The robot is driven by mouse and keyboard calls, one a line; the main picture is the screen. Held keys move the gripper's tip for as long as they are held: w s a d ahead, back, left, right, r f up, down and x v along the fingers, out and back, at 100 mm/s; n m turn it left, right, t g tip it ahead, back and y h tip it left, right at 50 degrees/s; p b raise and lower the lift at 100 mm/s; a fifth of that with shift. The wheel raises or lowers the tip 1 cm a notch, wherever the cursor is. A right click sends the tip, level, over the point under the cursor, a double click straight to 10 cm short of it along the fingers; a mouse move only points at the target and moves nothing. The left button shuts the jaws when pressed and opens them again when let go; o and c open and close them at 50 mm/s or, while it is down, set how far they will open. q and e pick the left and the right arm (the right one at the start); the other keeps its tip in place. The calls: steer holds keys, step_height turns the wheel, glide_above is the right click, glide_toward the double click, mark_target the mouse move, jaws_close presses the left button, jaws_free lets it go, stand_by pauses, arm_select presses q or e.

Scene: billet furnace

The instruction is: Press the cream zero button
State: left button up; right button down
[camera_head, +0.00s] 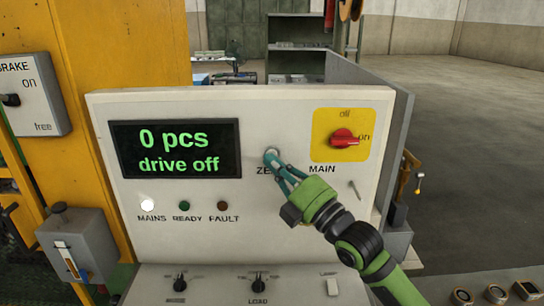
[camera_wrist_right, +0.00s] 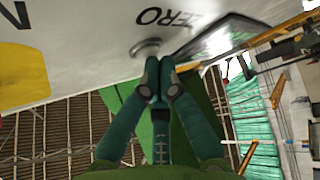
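The cream zero button (camera_head: 271,152) is on the sloped control panel (camera_head: 250,225), just right of the display. Its label reads "ZE", the rest hidden by my fingers. In the right wrist view, the button (camera_wrist_right: 146,48) shows as a pale round knob beside the word ZERO. My right gripper (camera_head: 274,161) has its fingertips at the lower edge of the button. In the right wrist view, the fingertips (camera_wrist_right: 160,65) are together with nothing between them, close to the button; I cannot tell whether they touch it. My left gripper is not in view.
The display (camera_head: 176,149) reads "0 pcs" and "drive off". A red main switch (camera_head: 344,138) on a yellow plate is to the right of the button. The MAINS lamp (camera_head: 147,205) is white. Two knobs, including LOAD (camera_head: 258,284), sit below. A brake box (camera_head: 32,95) is at left.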

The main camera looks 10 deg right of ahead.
steer(key=shift+s, duration=0.15)
steer(key=shift+s+a+p, duration=0.15)
steer(key=shift+s+p, duration=0.2)
steer(key=shift+s, duration=0.35)
steer(key=s, duration=0.2)
steer(key=s+a+p, duration=0.1)
steer(key=s, duration=0.1)
steer(key=shift+s+p, duration=0.3)
steer(key=shift+s, duration=0.1)
